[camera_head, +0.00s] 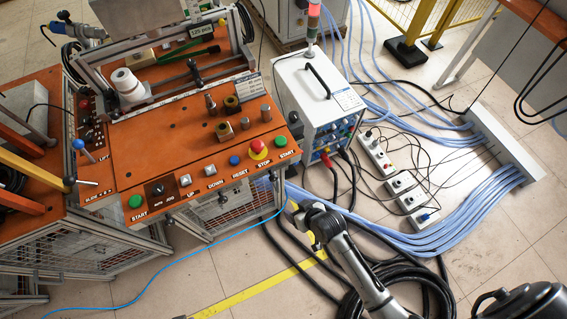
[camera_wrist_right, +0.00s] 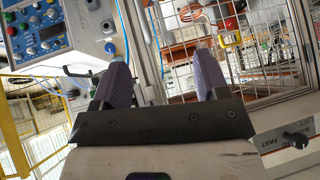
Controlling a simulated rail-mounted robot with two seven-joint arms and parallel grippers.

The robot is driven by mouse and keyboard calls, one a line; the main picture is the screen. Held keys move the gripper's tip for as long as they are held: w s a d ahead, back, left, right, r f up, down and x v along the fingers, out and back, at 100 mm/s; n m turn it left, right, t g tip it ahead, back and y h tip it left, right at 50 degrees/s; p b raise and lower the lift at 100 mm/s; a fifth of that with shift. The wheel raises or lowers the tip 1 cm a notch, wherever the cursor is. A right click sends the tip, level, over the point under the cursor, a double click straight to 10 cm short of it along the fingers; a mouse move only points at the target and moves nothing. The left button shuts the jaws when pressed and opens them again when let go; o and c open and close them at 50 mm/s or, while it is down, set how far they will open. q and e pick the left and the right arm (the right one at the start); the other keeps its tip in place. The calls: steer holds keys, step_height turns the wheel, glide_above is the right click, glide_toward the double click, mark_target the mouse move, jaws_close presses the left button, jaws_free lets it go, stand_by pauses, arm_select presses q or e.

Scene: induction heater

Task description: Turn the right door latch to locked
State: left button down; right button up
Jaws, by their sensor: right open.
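The machine bench (camera_head: 150,150) has mesh doors (camera_head: 225,207) under its orange top. A small dark fitting (camera_head: 222,198) on the front mesh may be a latch, but it is too small to tell its position. My right gripper (camera_head: 303,214) is in front of the bench's right front corner, apart from it. In the right wrist view it (camera_wrist_right: 164,82) is open, with two purple finger pads and nothing between them. A mesh panel (camera_wrist_right: 262,58) and a metal frame post lie beyond the fingers. I cannot make out a latch there. My left gripper is not in view.
A white power unit (camera_head: 315,95) stands right of the bench. Black hoses (camera_head: 395,275) and blue cables (camera_head: 440,240) cover the floor around my right arm. Several push buttons line the bench's front edge, including a red stop button (camera_head: 258,147). Floor at the lower left is mostly clear.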

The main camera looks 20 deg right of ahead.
steer(key=w+d+r+m+t+h, duration=0.1)
steer(key=w+d+r+t+h, duration=0.25)
steer(key=t, duration=0.65)
steer(key=shift+y, duration=0.55)
steer(key=w, duration=0.4)
steer(key=w+r+b, duration=0.1)
steer(key=w, duration=0.4)
steer(key=w+b, duration=0.1)
steer(key=w, duration=0.3)
steer(key=shift+w+a+r, duration=0.15)
steer(key=shift+w+r, duration=0.2)
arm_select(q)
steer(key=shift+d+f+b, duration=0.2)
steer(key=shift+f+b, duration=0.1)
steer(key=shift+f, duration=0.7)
arm_select(e)
steer(key=shift+w, duration=0.3)
steer(key=shift+c, duration=0.4)
steer(key=c, duration=0.8)
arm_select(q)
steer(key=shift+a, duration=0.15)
